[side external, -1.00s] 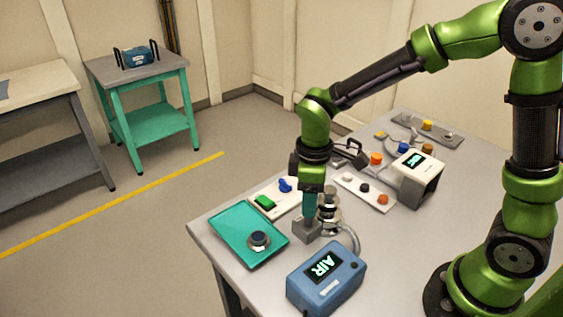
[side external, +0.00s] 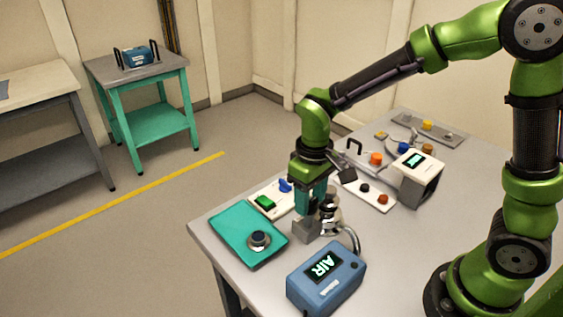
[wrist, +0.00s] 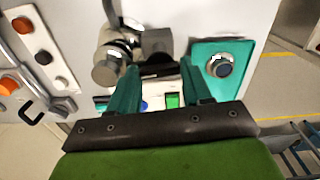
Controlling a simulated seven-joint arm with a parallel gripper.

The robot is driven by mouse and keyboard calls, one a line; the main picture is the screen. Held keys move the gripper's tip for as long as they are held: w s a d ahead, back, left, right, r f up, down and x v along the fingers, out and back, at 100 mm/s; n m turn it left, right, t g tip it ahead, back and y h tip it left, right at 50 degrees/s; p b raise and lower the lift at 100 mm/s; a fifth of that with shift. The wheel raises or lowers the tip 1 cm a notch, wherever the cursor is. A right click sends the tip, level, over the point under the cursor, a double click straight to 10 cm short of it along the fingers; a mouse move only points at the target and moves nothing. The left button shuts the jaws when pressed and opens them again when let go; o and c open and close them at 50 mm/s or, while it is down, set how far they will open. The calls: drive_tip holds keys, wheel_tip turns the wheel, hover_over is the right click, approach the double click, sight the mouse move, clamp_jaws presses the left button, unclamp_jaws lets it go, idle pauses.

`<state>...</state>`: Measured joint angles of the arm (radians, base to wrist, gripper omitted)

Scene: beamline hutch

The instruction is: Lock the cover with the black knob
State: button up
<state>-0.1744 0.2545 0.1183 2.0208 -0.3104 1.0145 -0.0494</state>
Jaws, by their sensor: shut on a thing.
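My gripper (side external: 313,205) points down over a small grey block (side external: 306,231) near the table's front edge. Its two teal fingers show in the wrist view (wrist: 160,66), shut on a dark bar between their tips, which I take as the black knob (wrist: 160,71). Most of the knob is hidden by the fingers, and the side view does not show it clearly. The grey block also shows in the wrist view (wrist: 157,42), just beyond the knob. I cannot tell the cover apart from the block.
A shiny metal fitting (side external: 328,216) stands close beside the fingers, with a hose to the blue AIR box (side external: 327,278). A switch panel (side external: 260,208) and a button panel (side external: 366,189) lie behind.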

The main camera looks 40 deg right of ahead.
idle(0.4)
drive_tip(key=o, duration=1.1)
drive_tip(key=shift+c, duration=0.2)
wheel_tip(320, 180, up, 17)
drive_tip(key=shift+w, duration=0.1)
drive_tip(key=s+d+f+m+t+y, duration=0.2)
drive_tip(key=s+d+m+t, duration=0.3)
drive_tip(key=s, duration=0.6)
drive_tip(key=shift+d+f+t, duration=0.25)
drive_tip(key=shift+d+t, duration=0.6)
drive_tip(key=shift+t, duration=0.25)
